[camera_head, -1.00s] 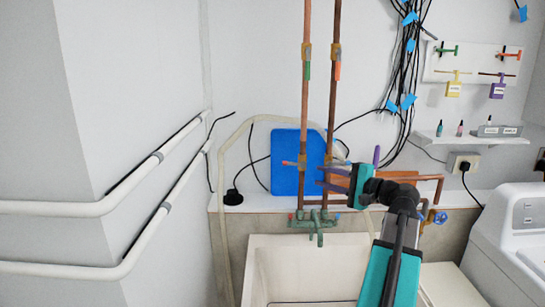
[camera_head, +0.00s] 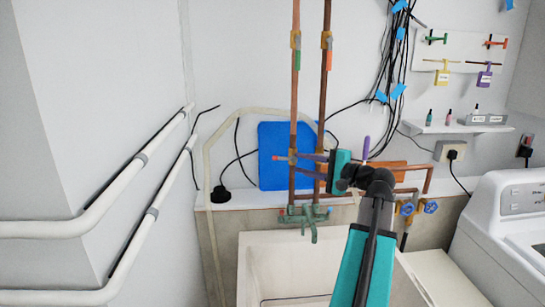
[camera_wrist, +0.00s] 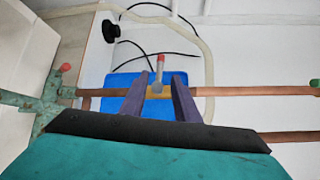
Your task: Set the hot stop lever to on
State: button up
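A short red-tipped lever (camera_head: 277,158) sticks out sideways to the left from a brass valve (camera_head: 292,156) on the left copper pipe. Its red colour fits the hot stop lever; I see no label. In the wrist view the lever (camera_wrist: 160,66) points up from the brass valve body (camera_wrist: 155,91). My gripper (camera_head: 300,165) reaches the left pipe from the right. In the wrist view my gripper (camera_wrist: 159,82) is open, one purple finger on each side of the valve and lever base. I cannot tell whether either finger touches. The right pipe is partly hidden behind my gripper.
Higher valves carry a green lever (camera_head: 298,59) and an orange lever (camera_head: 329,60). A green tap (camera_head: 304,214) sits below, over a white sink (camera_head: 245,270). A blue panel (camera_head: 272,140) stands behind the pipes. White rails (camera_head: 90,220) run at left; a white machine (camera_head: 500,235) is at right.

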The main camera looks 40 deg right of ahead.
aim_at(278, 157)
jog(key=w+p, duration=0.1)
jog(key=w, duration=0.3)
jog(key=w+p, duration=0.1)
jog(key=w, duration=0.3)
jog(key=w+a+f+p, duration=0.1)
jog(key=w, duration=0.4)
jog(key=shift+w+p, duration=0.1)
jog(key=shift+p, duration=0.3)
jog(key=shift+c, duration=0.5)
grip_shut()
